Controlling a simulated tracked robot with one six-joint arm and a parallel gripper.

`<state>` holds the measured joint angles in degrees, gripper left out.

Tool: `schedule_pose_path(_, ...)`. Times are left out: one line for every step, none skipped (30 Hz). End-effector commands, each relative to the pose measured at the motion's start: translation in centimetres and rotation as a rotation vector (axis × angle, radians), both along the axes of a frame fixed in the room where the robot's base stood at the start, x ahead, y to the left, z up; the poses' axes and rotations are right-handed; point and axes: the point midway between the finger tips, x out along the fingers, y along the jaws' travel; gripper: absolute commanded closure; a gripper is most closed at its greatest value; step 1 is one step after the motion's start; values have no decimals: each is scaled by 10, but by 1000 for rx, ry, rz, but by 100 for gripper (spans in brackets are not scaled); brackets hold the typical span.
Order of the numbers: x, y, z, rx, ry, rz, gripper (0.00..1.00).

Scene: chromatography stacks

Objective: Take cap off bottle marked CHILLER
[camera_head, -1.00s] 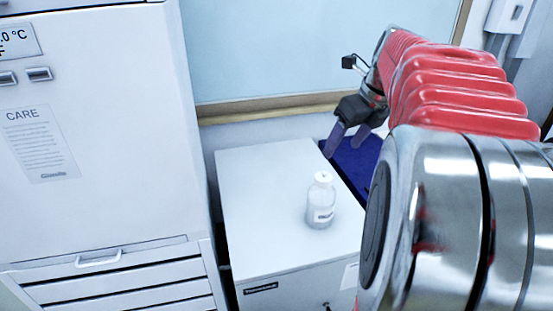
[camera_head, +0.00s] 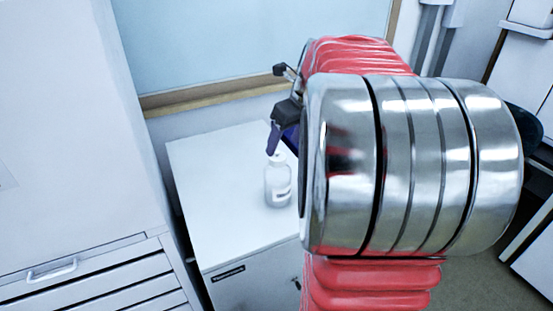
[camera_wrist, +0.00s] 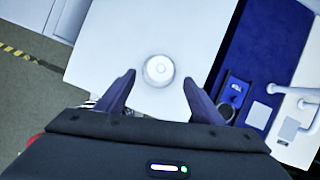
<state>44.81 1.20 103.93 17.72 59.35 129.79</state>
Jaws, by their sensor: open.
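A clear bottle (camera_head: 279,186) with a white cap (camera_head: 277,159) stands upright on the white cabinet top. Its label is partly visible, too small to read. In the wrist view I look down on the bottle's round white cap (camera_wrist: 159,68). My gripper (camera_wrist: 160,92) is open, with one dark finger on each side below the cap in the picture and nothing between them. In the head view my gripper (camera_head: 273,140) shows at the bottle's top, with one finger near the cap. I cannot tell whether it touches. The far finger is mostly hidden by my arm.
The white cabinet top (camera_head: 215,180) is bare around the bottle. A blue surface (camera_wrist: 262,60) with dark and white equipment lies to its right in the wrist view. A tall white appliance (camera_head: 75,130) stands at the left, and a wall with a wooden ledge (camera_head: 205,97) is behind.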

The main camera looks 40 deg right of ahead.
Motion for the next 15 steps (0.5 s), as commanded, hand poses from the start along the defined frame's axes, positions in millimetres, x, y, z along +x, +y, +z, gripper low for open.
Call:
schedule_pose_path(2,0,-4,1,0,1,38)
schedule_pose_path(2,0,-5,0,0,1,38)
schedule_pose_path(3,0,-6,0,0,1,38)
schedule_pose_path(3,0,-7,0,0,1,38)
schedule_pose_path(3,0,-7,0,0,1,38)
schedule_pose_path(3,0,-7,0,0,1,38)
schedule_pose_path(3,0,-6,0,-1,1,38)
schedule_pose_path(3,0,-6,0,-1,1,38)
schedule_pose_path(3,0,-6,0,-1,1,38)
schedule_pose_path(3,0,-6,0,-1,1,38)
schedule_pose_path(3,0,-6,0,-1,0,38)
schedule_pose_path(3,0,-7,0,0,0,38)
schedule_pose_path(3,0,-7,0,0,0,38)
schedule_pose_path(4,0,-9,0,0,0,38)
schedule_pose_path(4,0,-11,1,0,0,38)
